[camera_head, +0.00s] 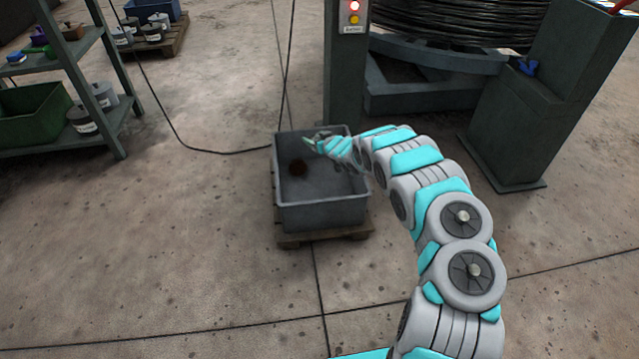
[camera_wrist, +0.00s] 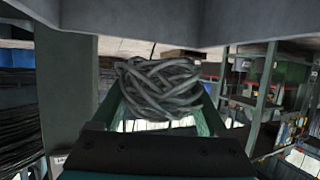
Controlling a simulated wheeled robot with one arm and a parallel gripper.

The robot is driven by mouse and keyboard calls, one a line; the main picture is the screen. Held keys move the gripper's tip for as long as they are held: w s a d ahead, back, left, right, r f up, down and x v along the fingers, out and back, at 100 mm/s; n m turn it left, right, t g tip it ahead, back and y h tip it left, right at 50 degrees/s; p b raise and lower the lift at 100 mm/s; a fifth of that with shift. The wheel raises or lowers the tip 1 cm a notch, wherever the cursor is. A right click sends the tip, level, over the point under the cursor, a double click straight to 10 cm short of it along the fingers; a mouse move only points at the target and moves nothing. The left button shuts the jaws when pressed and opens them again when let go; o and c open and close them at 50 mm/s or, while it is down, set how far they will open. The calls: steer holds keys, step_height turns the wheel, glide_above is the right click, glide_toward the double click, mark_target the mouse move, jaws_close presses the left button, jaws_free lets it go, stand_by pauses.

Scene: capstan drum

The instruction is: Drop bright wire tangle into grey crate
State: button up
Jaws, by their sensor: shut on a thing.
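The bright wire tangle (camera_wrist: 160,85) is a silvery-grey bundle of looped wire, seen in the wrist view between the two green fingers of my gripper (camera_wrist: 162,102). The gripper is shut on it. In the head view my gripper (camera_head: 314,143) is over the grey crate (camera_head: 322,217), toward its far side; I cannot make out the tangle clearly there. The crate is an open-topped box on a wooden pallet. In the wrist view a grey wall, apparently the crate (camera_wrist: 230,22), crosses the top.
A shelf (camera_head: 70,60) stands at the left. A black cable (camera_head: 215,152) runs along the floor.

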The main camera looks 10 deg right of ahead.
step_height(320, 180, down, 6)
steer(key=b, duration=0.4)
steer(key=shift+b, duration=0.4)
steer(key=o, duration=1.3)
steer(key=v, duration=0.7)
steer(key=shift+s+r+p, duration=0.15)
steer(key=shift+s+p, duration=0.15)
steer(key=shift+p, duration=0.1)
steer(key=shift+d, duration=0.1)
